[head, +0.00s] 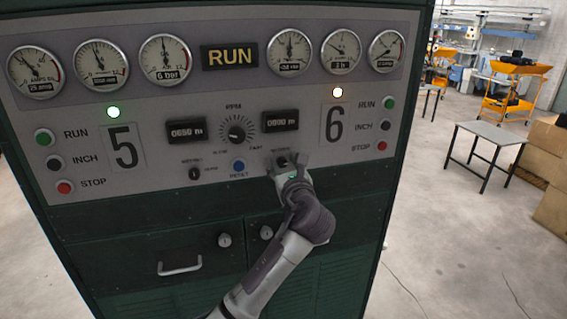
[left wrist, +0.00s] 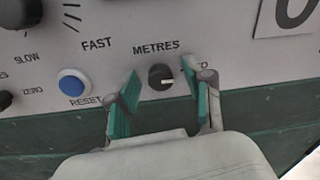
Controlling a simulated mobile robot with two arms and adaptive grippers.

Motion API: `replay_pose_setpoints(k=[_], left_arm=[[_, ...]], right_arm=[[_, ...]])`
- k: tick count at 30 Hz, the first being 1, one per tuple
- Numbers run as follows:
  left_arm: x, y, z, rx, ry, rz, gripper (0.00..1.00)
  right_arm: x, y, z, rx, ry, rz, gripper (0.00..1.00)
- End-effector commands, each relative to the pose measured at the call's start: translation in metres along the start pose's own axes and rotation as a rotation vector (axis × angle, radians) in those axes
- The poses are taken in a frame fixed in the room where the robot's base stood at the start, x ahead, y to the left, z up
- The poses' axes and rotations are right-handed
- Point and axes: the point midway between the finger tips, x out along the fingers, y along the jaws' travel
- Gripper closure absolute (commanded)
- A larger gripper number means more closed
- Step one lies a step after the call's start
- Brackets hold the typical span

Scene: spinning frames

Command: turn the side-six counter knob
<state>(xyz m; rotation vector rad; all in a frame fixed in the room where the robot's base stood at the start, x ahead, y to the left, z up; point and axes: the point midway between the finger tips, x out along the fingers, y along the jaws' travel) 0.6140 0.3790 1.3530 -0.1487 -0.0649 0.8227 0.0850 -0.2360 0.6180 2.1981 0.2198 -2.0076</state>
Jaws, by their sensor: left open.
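The side-six counter knob (left wrist: 161,77) is a small black round knob with a pale pointer mark, under the word METRES on the grey panel. The mark points roughly to the right. In the head view the knob (head: 282,161) sits below the right counter display (head: 280,120) and is partly covered by my gripper. My left gripper (left wrist: 160,84) is open, with one green-padded finger on each side of the knob. A gap shows between each finger and the knob. Whether the fingertips touch the panel cannot be told. My right gripper is not in view.
The blue reset button (left wrist: 73,83) is just left of my left finger. The large speed knob (head: 237,129) is up and left, and the side-five knob (head: 194,173) is farther left. Run, inch and stop buttons (head: 383,146) are at the right. Cabinet doors with a handle (head: 180,266) are below.

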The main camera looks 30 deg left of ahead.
Motion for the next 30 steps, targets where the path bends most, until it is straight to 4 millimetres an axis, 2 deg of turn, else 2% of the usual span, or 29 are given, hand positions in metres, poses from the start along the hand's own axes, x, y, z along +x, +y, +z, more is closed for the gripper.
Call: replay_pose_setpoints(k=[4, 13, 23, 30], left_arm=[[-0.0001, 0.0000, 0.0000, 0.000, 0.000, 0.000, 0.49], [-0.0005, -0.0001, 0.0000, 0.000, 0.000, 0.000, 0.99], [-0.0007, -0.0001, -0.0005, -0.030, 0.000, 0.000, 1.00], [-0.0008, 0.0000, -0.0011, -0.154, -0.005, -0.002, 1.00]], right_arm=[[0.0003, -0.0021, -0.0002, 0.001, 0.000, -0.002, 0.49], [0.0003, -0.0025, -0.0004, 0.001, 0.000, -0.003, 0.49], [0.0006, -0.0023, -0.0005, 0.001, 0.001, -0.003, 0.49], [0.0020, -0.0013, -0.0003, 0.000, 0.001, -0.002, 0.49]])
